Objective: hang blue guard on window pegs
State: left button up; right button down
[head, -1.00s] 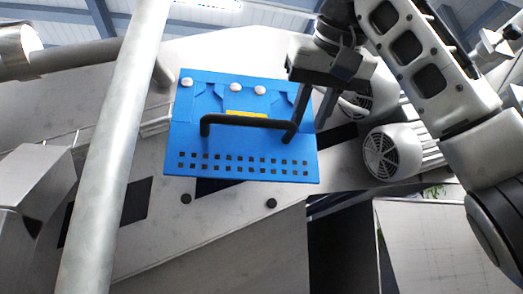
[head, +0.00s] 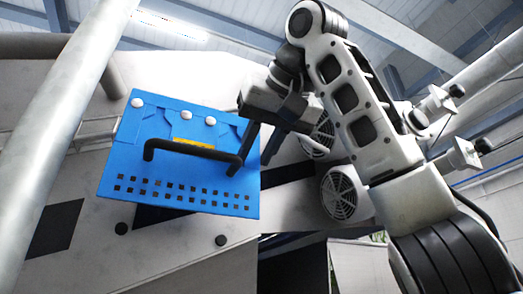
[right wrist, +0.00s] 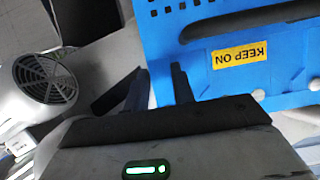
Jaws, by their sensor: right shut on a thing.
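The blue guard (head: 222,180) is a flat panel with rows of square holes, a black bar handle (head: 190,149) and a yellow label (head: 194,143). White round knobs (head: 186,115) show along its upper part. The guard also fills the upper right of the right wrist view (right wrist: 210,72), beside the fingers (right wrist: 158,88). A dark window (head: 160,215) shows partly below the guard. Two dark round pegs (head: 221,241) stick out below it. My left gripper is not in view.
A thick grey pipe (head: 62,130) runs diagonally on the left. Two round fan-covered motors (head: 345,193) stand right of the guard, close to my right arm. The pale sloping machine panel (head: 65,165) lies behind the guard. A dark opening (head: 295,270) is below.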

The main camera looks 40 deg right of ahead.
aim_at(253, 150)
jog(key=shift+w+d+p, duration=0.15)
jog(key=shift+w, duration=0.45)
jog(key=shift+w+d+p, duration=0.15)
jog(key=shift+w, duration=0.45)
jog(key=shift+w+d, duration=0.2)
jog(key=shift+w, duration=0.7)
jog(key=shift+w+d+p, duration=0.1)
jog(key=shift+w+p, duration=0.2)
jog(key=shift+p, duration=0.05)
jog(key=shift+w, duration=0.15)
jog(key=shift+w, duration=0.1)
